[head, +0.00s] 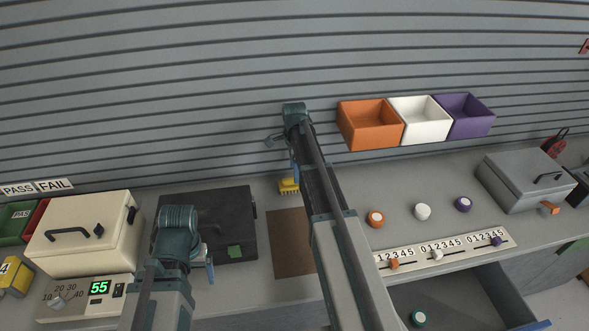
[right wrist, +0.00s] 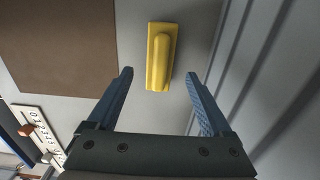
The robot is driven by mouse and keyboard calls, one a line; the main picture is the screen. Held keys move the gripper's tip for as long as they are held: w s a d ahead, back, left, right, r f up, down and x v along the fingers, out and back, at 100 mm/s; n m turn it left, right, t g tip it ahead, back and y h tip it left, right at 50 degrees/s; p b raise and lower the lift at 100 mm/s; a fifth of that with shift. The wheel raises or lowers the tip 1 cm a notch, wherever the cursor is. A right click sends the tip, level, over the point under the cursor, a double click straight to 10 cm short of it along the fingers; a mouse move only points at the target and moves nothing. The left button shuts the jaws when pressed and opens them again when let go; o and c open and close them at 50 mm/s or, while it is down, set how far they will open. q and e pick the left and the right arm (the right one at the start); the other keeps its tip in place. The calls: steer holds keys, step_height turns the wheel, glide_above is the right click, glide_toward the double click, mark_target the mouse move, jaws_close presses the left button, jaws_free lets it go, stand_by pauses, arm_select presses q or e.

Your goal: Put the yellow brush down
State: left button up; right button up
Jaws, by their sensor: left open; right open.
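The yellow brush (head: 289,186) rests on the grey counter near the back wall, beside the brown mat (head: 290,250). In the right wrist view the brush (right wrist: 160,57) lies just beyond the fingertips, its raised handle facing the camera. My right gripper (head: 285,157) is open and empty above the brush; its two blue fingers are spread wide in the right wrist view (right wrist: 160,73). My left gripper (head: 208,265) is over the front left of the counter, open, with nothing visible in it; its fingers are partly hidden by its wrist.
A black case (head: 225,215) stands left of the mat, a cream box (head: 85,235) further left. Orange (head: 369,125), white (head: 420,120) and purple (head: 466,116) bins are at the back wall. Knobs and a slider panel (head: 440,248) sit to the right, above an open drawer (head: 455,300).

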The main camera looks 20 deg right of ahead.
arm_select(q)
step_height(320, 180, up, 6)
steer(key=p, duration=0.4)
steer(key=shift+f+p, duration=0.1)
steer(key=shift+p, duration=0.25)
arm_select(e)
step_height(320, 180, up, 6)
steer(key=shift+f, duration=0.1)
arm_select(q)
steer(key=shift+f, duration=0.15)
arm_select(e)
steer(key=shift+f, duration=0.1)
arm_select(q)
step_height(320, 180, down, 12)
steer(key=b, duration=1.2)
arm_select(e)
step_height(320, 180, down, 12)
arm_select(q)
steer(key=shift+r, duration=0.25)
arm_select(e)
steer(key=shift+r, duration=0.25)
